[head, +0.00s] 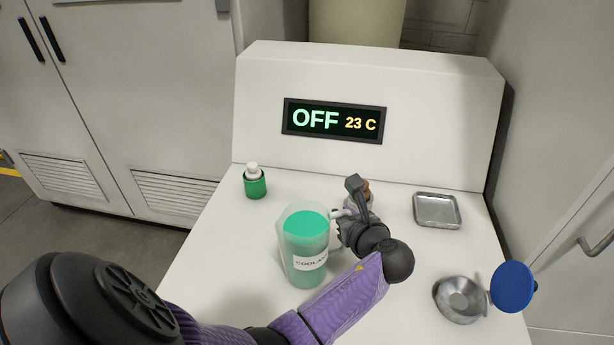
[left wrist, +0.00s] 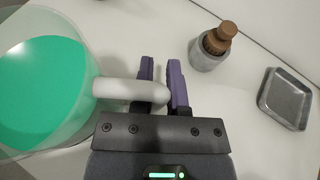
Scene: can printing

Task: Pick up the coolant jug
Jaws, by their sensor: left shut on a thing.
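The coolant jug (head: 305,245) is a clear jug of green liquid with a white "COOLANT" label, on the white worktop in the middle of the head view. In the left wrist view the jug (left wrist: 45,85) fills the left side, its pale handle (left wrist: 130,90) reaching right. My left gripper (head: 348,215) is at the jug's right side, its purple fingers (left wrist: 163,88) shut on the handle. Part of the jug's right side is behind my arm in the head view. I cannot tell whether the jug is lifted. My right gripper is not in view.
A green container with a white cap (head: 255,182) stands at the left. A brown-topped grey pot (left wrist: 212,48) is behind the gripper. A metal tray (head: 437,210), a metal bowl (head: 459,298) and a blue disc (head: 512,287) are at the right. The display panel (head: 333,120) reads OFF, 23 C.

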